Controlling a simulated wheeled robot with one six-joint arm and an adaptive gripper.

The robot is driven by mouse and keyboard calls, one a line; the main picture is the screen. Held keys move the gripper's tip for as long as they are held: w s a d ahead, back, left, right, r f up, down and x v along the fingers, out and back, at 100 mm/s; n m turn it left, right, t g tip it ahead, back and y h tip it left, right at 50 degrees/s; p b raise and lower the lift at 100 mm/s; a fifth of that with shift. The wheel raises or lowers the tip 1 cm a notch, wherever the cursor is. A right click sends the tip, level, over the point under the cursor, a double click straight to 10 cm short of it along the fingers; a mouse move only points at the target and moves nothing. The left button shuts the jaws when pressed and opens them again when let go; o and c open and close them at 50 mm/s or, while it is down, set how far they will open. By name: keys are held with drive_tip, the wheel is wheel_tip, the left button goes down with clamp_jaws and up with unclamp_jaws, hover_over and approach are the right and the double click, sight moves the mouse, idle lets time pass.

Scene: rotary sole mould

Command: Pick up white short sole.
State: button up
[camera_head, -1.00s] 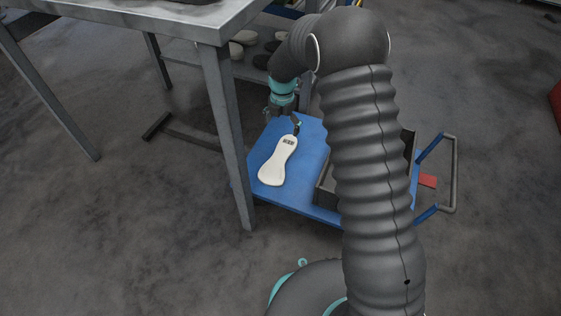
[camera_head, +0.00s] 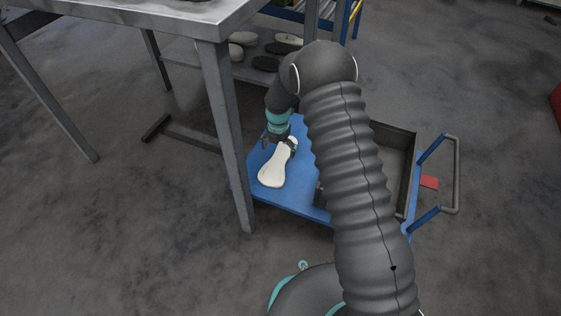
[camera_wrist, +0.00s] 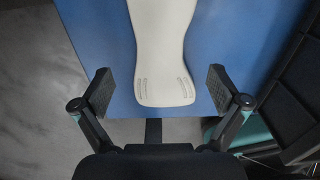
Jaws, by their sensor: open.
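The white short sole (camera_head: 274,168) lies on the blue platform of a cart (camera_head: 300,197). In the wrist view the sole (camera_wrist: 163,45) runs up from the middle, and its near rounded end carries small slot marks. My gripper (camera_head: 279,141) is at the far end of the sole in the head view, partly covering that end. In the wrist view my gripper (camera_wrist: 160,92) is open, with one finger on each side of the sole's near end. Gaps show between the sole and both fingers. The height of the fingers above the platform is hard to tell.
A dark open box (camera_head: 397,140) stands on the cart to the right, partly hidden by my arm. A metal table (camera_head: 190,22) with a leg close to the cart is at the left. Several soles (camera_head: 266,63) lie on a shelf behind.

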sight(279, 159)
drive_tip(key=f, duration=0.4)
drive_tip(key=shift+w+d+f+b, duration=0.1)
drive_tip(key=shift+w+f+b, duration=0.1)
drive_tip(key=shift+f+b, duration=0.15)
drive_tip(key=c, duration=1.4)
drive_tip(key=shift+o, duration=0.2)
